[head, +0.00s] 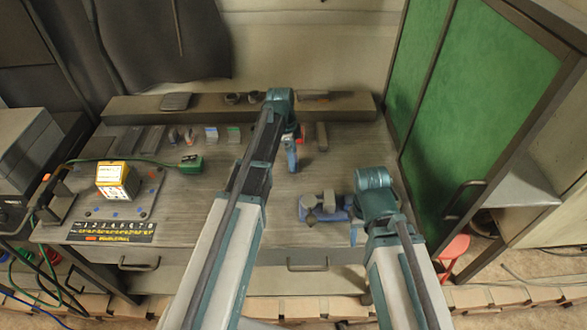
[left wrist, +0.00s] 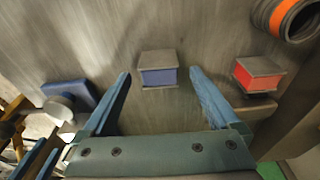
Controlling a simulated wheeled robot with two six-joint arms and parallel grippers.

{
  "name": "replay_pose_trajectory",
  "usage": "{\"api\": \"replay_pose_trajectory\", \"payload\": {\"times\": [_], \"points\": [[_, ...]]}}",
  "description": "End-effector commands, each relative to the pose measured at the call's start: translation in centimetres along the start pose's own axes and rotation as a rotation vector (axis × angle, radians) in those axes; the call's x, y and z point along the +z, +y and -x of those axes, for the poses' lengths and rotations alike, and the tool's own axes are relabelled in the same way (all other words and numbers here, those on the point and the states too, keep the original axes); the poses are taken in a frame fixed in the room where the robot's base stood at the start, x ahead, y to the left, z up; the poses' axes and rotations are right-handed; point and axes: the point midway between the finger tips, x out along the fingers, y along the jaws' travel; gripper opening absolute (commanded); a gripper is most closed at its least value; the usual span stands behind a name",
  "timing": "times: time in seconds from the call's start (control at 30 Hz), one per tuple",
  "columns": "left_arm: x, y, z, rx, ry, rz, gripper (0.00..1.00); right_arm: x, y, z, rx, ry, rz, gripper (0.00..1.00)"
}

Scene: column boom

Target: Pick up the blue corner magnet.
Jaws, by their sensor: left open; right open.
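The blue corner magnet (left wrist: 158,77), a small block with a blue side and grey top, sits on the grey bench in the left wrist view. My left gripper (left wrist: 160,87) is open, with one finger to each side of the block and apart from it. In the head view my left gripper (head: 292,155) points down at the bench, and the blue magnet cannot be made out there. A similar red block (left wrist: 257,76) sits to the right in the left wrist view. My right gripper (head: 350,208) is open over the bench's right part, beside a grey and blue vise-like object (head: 322,201).
Small pieces line the back. A green cabinet (head: 465,100) stands close on the right. An orange-ringed cylinder (left wrist: 288,16) lies at the left wrist view's top right.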

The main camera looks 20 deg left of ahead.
Motion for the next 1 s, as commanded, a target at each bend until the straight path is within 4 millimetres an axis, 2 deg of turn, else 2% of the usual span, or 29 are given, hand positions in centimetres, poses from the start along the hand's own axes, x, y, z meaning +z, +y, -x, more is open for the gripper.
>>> {"api": "replay_pose_trajectory", "payload": {"times": [0.03, 0.1, 0.4, 0.9, 0.93, 1.0], "points": [[0.09, 0.03, -1.28, 0.000, 0.000, 0.000, 0.95, -0.07, -0.12, -1.27, 0.000, 0.000, 0.000, 0.50], [0.07, 0.04, -1.79, 0.000, 0.000, 0.000, 0.95, -0.10, -0.17, -1.77, 0.000, 0.000, 0.000, 0.50], [0.01, 0.05, -1.74, 0.000, 0.000, 0.000, 0.95, -0.10, -0.16, -1.71, 0.000, 0.000, 0.000, 0.50], [0.03, 0.04, -1.74, 0.000, 0.000, 0.000, 0.05, -0.10, -0.16, -1.72, 0.000, 0.000, 0.000, 0.50], [0.03, 0.04, -1.74, 0.000, 0.000, 0.000, 0.00, -0.10, -0.16, -1.72, 0.000, 0.000, 0.000, 0.50], [0.04, 0.03, -1.74, 0.000, 0.000, 0.000, 0.00, -0.10, -0.16, -1.72, 0.000, 0.000, 0.000, 0.50]]}}
